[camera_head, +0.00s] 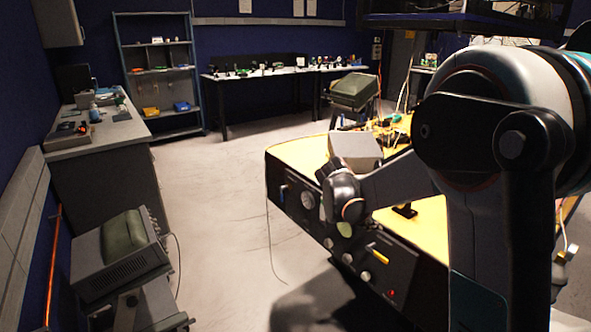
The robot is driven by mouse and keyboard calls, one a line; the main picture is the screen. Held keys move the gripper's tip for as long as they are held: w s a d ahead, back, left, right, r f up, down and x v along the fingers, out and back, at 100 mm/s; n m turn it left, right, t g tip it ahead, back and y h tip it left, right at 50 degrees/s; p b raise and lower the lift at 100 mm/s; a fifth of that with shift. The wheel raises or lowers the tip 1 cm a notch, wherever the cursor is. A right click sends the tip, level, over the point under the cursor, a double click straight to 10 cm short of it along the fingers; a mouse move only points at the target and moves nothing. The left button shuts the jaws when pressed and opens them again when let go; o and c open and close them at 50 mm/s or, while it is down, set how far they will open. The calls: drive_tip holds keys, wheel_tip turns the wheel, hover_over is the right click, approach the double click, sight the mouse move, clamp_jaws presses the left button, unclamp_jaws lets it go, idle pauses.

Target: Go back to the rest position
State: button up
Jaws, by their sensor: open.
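My arm fills the right side of the head view, with a large white and black joint near the camera and a thinner link reaching left over the yellow-topped workbench (299,151). That link ends in a dark rounded joint in front of the bench's edge. I cannot make out my gripper's fingers in this view. No object is seen held by the arm.
A light grey box (356,149) stands on the bench, close to the arm's end. The bench's dark front panel (376,256) carries knobs. A grey-green padded machine (121,240) stands at lower left. A counter (109,132) and shelf unit (160,75) stand beyond. The floor between is clear.

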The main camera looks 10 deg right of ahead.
drive_tip(key=s+a+r+m+t+y, duration=0.1)
drive_tip(key=s+a+r+m+y, duration=0.15)
drive_tip(key=s+a+r, duration=0.4)
drive_tip(key=s+a+r+m+t+y, duration=0.1)
drive_tip(key=s+a+m+y, duration=0.2)
drive_tip(key=s, duration=0.6)
drive_tip(key=s+a+f+m+t+y, duration=0.1)
drive_tip(key=s+a+m, duration=0.5)
drive_tip(key=s, duration=0.8)
drive_tip(key=a+t+y, duration=0.1)
drive_tip(key=a, duration=0.2)
drive_tip(key=shift+s+a+f, duration=0.2)
drive_tip(key=shift+f, duration=0.1)
drive_tip(key=shift+m, duration=0.25)
